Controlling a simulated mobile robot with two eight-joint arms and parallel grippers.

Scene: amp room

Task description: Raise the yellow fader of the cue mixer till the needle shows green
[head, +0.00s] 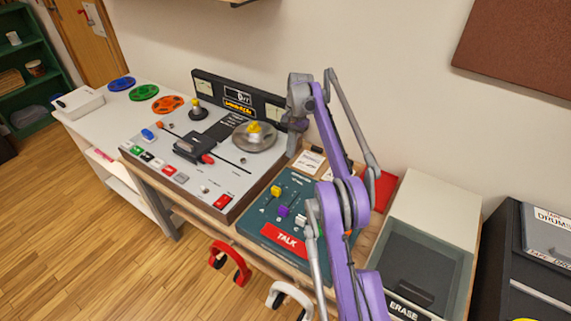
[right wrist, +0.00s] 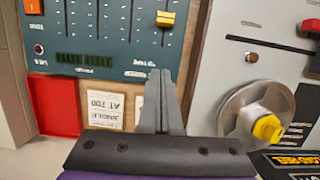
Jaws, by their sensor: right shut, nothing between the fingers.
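The cue mixer (head: 262,213) is a teal panel with a yellow fader (head: 276,190), a purple fader (head: 283,210) and a white fader (head: 300,220). In the right wrist view the yellow fader (right wrist: 165,18) sits on its slot near the top edge, beyond my fingertips and apart from them. My right gripper (right wrist: 160,73) is shut and empty, near the mixer's back edge. In the head view my right arm covers the mixer's right part. I cannot make out a needle on the mixer. My left gripper is not in view.
The tape machine (head: 150,167) with its metal reel hub (right wrist: 232,112) stands left of the mixer. A paper label (right wrist: 104,108) and a red item (right wrist: 52,107) lie behind the mixer. Headphones (head: 228,262) hang in front.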

